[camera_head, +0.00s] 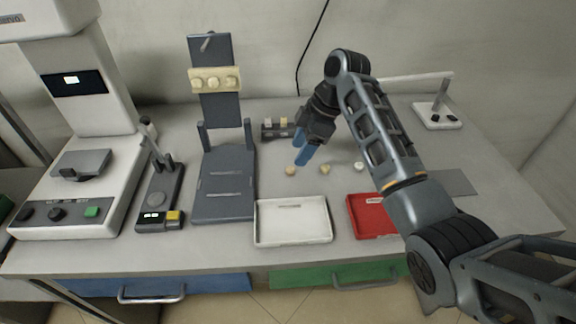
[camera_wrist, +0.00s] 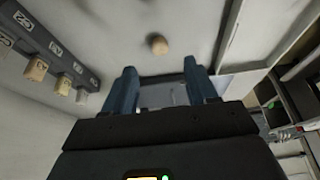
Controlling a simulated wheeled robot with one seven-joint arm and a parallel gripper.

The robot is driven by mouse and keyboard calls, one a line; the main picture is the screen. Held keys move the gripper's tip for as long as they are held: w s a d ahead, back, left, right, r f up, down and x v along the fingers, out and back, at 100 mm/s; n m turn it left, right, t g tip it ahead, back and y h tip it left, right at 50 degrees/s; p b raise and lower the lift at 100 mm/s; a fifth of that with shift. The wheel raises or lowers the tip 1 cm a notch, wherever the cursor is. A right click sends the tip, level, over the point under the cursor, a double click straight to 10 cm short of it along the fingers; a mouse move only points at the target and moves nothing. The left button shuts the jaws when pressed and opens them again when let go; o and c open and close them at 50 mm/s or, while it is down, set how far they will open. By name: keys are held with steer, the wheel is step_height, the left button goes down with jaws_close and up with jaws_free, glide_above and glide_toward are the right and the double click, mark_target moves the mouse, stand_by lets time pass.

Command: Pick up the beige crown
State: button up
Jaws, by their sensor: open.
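A small beige crown (camera_head: 291,170) lies on the bench just in front of my gripper. A rounded tan piece (camera_wrist: 158,45), which looks like this crown, lies beyond the fingertips in the wrist view, close to midway between them. My gripper (camera_head: 301,156) has blue fingers that point down at the bench behind the crown. In the wrist view my gripper (camera_wrist: 160,68) is open, with nothing between its fingers. A yellowish piece (camera_head: 324,170) and a whiter piece (camera_head: 358,166) lie to the right of the crown.
A dark rack (camera_head: 268,133) holding small blocks stands behind my gripper; it also shows in the wrist view (camera_wrist: 45,45). A white tray (camera_head: 292,241) and a red tray (camera_head: 368,232) lie in front. A grey stand (camera_head: 225,215) is at left. Bare bench surrounds the small pieces.

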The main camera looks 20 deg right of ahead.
mark_target(291, 168)
steer(key=x, duration=0.6)
steer(key=shift+s+d+p, duration=0.1)
steer(key=shift+d+p, duration=0.1)
steer(key=shift+p, duration=0.2)
jaws_close()
